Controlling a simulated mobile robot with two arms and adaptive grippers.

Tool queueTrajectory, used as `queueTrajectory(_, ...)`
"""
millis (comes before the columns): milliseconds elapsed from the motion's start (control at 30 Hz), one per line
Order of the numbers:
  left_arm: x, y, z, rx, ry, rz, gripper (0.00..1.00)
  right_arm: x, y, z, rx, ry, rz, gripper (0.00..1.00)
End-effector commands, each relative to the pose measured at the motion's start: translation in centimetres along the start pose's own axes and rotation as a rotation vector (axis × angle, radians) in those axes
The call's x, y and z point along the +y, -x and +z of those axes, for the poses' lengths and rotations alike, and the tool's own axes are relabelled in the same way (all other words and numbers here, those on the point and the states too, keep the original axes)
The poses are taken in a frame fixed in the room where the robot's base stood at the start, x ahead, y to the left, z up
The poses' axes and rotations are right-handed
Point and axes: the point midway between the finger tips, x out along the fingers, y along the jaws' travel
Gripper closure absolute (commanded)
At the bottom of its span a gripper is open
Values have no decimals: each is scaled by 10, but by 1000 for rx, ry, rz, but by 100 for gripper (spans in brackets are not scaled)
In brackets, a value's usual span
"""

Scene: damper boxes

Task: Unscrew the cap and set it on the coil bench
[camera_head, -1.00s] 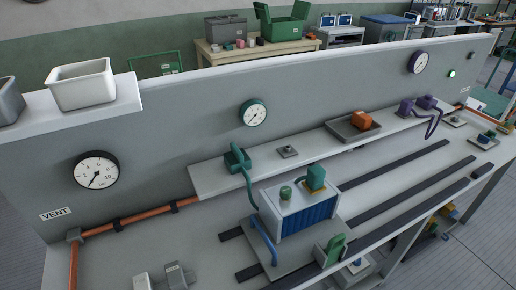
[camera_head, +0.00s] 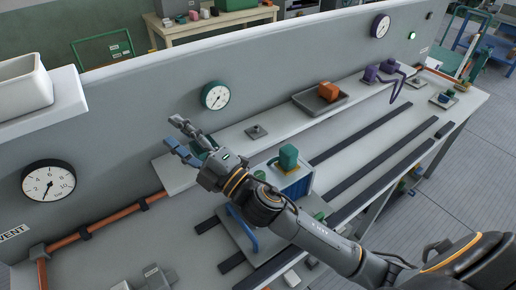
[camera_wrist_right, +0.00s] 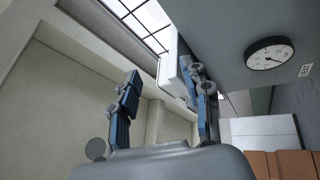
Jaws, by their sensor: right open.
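My right gripper (camera_head: 172,133) is open and empty. Its arm crosses the front of the grey bench (camera_head: 184,236) from the lower right, and its fingers are raised near the shelf's left end. In the right wrist view its two blue-padded fingers (camera_wrist_right: 160,95) stand apart with nothing between them. A white box with blue fins (camera_head: 297,184) stands on the bench, partly behind my arm. A green block (camera_head: 288,157) sits on its top. My left gripper is not in view.
A pressure gauge (camera_head: 48,180) and a white bin (camera_head: 22,85) are at left. Dark rails (camera_head: 378,155) cross the bench.

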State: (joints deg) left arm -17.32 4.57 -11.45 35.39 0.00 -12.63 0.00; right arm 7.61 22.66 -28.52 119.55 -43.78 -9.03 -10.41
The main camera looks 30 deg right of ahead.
Motion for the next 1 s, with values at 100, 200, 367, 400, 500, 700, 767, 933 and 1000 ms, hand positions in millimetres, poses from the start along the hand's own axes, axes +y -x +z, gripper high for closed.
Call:
queueTrajectory(100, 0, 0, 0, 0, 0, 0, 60, 8, -18, -62, 360, 312, 44, 53)
queueTrajectory(200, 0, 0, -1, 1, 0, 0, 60, -11, -12, -100, 658, 576, 32, 53)
queueTrajectory(367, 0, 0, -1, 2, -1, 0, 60, -66, 22, -101, 1115, 982, -99, 53)
queueTrajectory(400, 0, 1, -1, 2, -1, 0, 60, -79, 32, -88, 1222, 1077, -157, 53)
queueTrajectory(500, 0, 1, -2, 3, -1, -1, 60, -103, 59, -35, 1473, 1288, -352, 53)
queueTrajectory(700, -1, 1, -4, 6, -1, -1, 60, -88, 105, 96, 1809, 1515, -848, 53)
queueTrajectory(767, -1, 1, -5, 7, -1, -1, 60, -75, 114, 124, 1858, 1534, -973, 53)
queueTrajectory(933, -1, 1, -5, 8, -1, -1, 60, -46, 132, 168, 1928, 1534, -1196, 53)
queueTrajectory(1000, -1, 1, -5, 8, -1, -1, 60, -41, 135, 174, 1938, 1531, -1231, 53)
